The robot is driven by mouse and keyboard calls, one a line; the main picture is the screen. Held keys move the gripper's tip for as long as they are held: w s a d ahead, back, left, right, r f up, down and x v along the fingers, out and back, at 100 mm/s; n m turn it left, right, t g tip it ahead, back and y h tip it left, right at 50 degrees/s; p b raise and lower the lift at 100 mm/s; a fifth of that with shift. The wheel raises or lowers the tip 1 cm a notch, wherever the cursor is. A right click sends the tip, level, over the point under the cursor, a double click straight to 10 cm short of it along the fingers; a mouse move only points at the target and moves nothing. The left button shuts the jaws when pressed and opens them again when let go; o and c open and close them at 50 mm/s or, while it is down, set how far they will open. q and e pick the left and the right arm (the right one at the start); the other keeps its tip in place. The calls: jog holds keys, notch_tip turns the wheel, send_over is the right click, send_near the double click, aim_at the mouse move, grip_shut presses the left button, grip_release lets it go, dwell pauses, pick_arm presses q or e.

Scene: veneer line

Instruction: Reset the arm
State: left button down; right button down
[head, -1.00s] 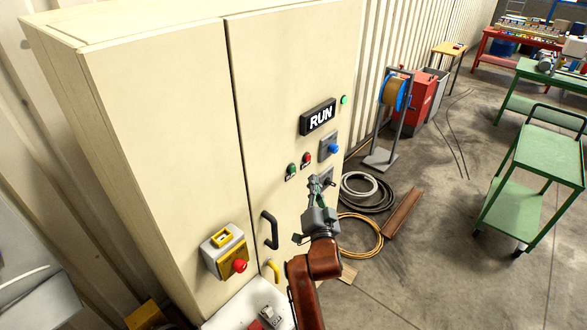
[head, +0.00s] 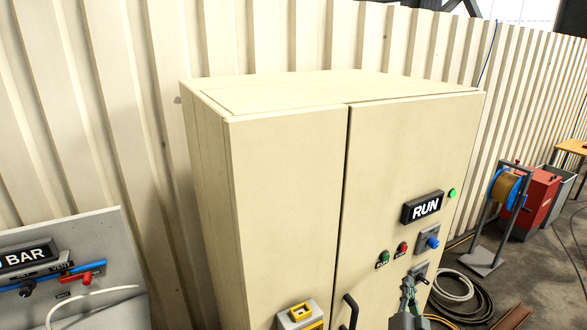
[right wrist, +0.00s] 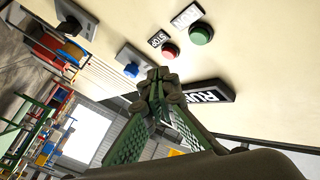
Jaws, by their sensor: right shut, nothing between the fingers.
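My right gripper (head: 408,300) is in front of the right door of a cream cabinet (head: 290,190), low at the bottom edge of the head view. Its fingers are shut and empty; they also show in the right wrist view (right wrist: 157,78), near the blue knob (right wrist: 131,70). I cannot tell whether they touch the panel. In the head view the RUN sign (head: 422,207), a green lamp (head: 452,193), the green button (head: 383,257), the red button (head: 403,247) and the blue knob (head: 432,242) are above the gripper. A dark switch (head: 420,275) is right beside it. My left gripper is not in view.
A dark door handle (head: 350,312) and a yellow-framed box (head: 300,313) stick out from the cabinet front. A grey panel (head: 70,255) with a red valve handle stands at left. Coiled hoses (head: 470,300) and a cable reel (head: 506,188) are on the floor at right.

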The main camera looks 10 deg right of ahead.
jog(key=s+f+n+g+y, duration=0.1)
jog(key=s+f+n+g, duration=0.1)
jog(key=s+f, duration=0.45)
jog(key=s+d+f+n+g+y, duration=0.1)
jog(key=s+f+n+g+y, duration=0.15)
jog(key=f, duration=0.75)
jog(key=s+f+n+g, duration=0.25)
jog(key=s+f, duration=0.25)
jog(key=f, duration=0.4)
jog(key=s+a+f+n+g+y, duration=0.1)
jog(key=s+a+f+n+g, duration=0.15)
jog(key=s+f, duration=0.55)
jog(key=s+a+f+n+g+y, duration=0.2)
jog(key=s+f+g, duration=0.2)
jog(key=s, duration=0.8)
notch_tip(320, 180, down, 32)
jog(key=s+g+b, duration=0.1)
jog(key=g+b, duration=0.1)
jog(key=b, duration=0.2)
jog(key=s+a+f+n+b, duration=0.1)
jog(key=s+f+b, duration=0.3)
jog(key=s+f, duration=1.6)
notch_tip(320, 180, down, 4)
jog(key=shift+s+r+g+y, duration=0.15)
jog(key=shift+s+g+y, duration=0.05)
jog(key=shift+g+y, duration=0.2)
